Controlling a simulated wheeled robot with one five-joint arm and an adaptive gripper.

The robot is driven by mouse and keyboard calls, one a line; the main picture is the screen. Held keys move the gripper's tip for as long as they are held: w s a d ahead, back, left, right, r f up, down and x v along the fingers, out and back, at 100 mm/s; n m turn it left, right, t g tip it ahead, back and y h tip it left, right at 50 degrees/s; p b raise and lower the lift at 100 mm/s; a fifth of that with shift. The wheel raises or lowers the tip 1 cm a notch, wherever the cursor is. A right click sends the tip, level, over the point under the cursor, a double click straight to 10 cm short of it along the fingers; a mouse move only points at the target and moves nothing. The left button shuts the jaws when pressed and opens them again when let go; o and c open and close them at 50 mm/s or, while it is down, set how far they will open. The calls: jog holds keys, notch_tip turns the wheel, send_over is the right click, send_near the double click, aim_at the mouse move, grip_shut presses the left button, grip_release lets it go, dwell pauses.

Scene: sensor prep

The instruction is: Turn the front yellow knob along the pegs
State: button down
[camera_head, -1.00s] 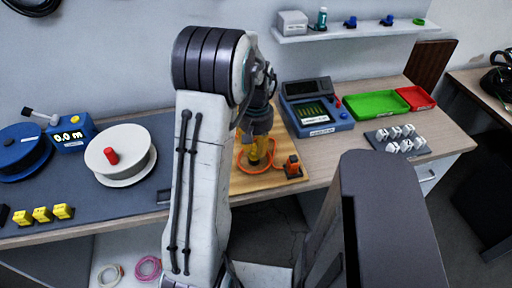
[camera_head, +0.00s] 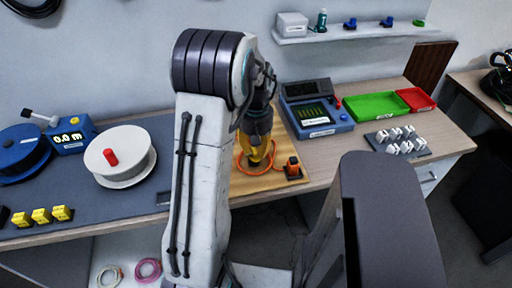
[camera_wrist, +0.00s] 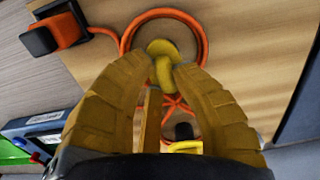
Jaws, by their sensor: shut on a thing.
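The front yellow knob (camera_wrist: 161,50) is in the wrist view, between the fingertips of my gripper (camera_wrist: 164,72). The gripper is shut on it, with one yellow finger on each side, and the fingertips cover part of the knob. An orange cable (camera_wrist: 201,30) loops around the knob on the wooden board (camera_wrist: 245,45). A second yellow part (camera_wrist: 185,146) with a black piece shows lower between the fingers, partly hidden. In the head view my gripper (camera_head: 256,158) is low over the board and hides the knob.
An orange and black plug block (camera_head: 292,168) sits at the board's right corner. A blue tester (camera_head: 318,115) stands behind it, with a green tray (camera_head: 375,104) and a red tray (camera_head: 417,99) to its right. A white spool (camera_head: 120,160) stands left of my arm.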

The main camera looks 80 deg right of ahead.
aim_at(256, 149)
jog(key=c, duration=1)
grip_release()
notch_tip(256, 149, up, 12)
dwell(0.7)
